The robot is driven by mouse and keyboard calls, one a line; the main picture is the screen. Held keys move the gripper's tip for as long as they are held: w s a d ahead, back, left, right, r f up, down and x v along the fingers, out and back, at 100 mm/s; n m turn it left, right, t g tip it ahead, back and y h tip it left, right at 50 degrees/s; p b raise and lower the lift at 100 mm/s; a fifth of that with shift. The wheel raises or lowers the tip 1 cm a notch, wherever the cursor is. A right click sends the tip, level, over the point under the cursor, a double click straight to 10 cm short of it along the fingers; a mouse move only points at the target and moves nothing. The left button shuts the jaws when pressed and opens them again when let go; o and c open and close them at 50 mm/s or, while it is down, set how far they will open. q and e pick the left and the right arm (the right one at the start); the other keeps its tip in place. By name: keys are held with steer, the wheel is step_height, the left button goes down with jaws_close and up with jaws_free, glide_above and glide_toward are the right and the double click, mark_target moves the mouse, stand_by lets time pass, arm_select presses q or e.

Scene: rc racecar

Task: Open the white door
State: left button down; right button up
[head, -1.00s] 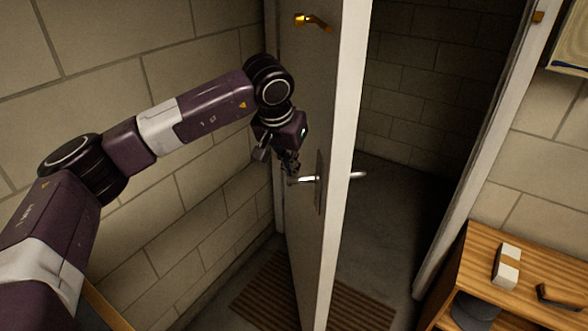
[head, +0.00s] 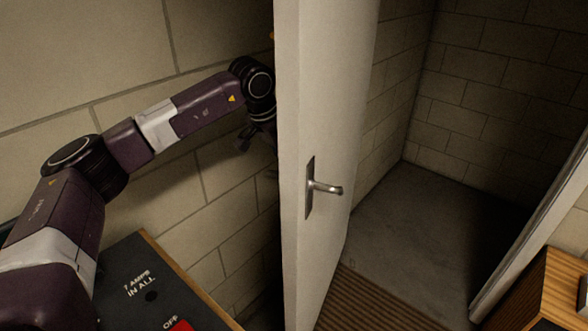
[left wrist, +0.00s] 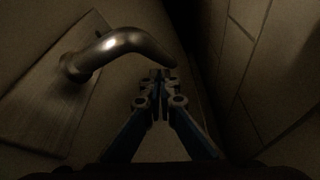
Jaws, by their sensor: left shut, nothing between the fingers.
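The white door (head: 325,110) stands ajar in the middle of the head view, its edge toward me and one face turned to the right. A metal lever handle (head: 325,188) on a plate shows on that face. My left arm reaches behind the door's left side, so the door hides my left gripper's fingers in the head view. In the left wrist view, my left gripper (left wrist: 160,78) is shut and empty. It is beside the other lever handle (left wrist: 125,45), apart from it or barely clear of it; I cannot tell if they touch. My right gripper is not in view.
A dark room with a concrete floor (head: 420,235) opens to the right of the door. A ribbed mat (head: 365,300) lies at the threshold. A wooden cabinet (head: 545,295) stands at the lower right. A dark board (head: 150,290) is below my left arm, near the block wall.

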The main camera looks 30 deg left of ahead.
arm_select(q)
steer(key=shift+r, duration=0.1)
stand_by(0.3)
steer(key=v, duration=1.2)
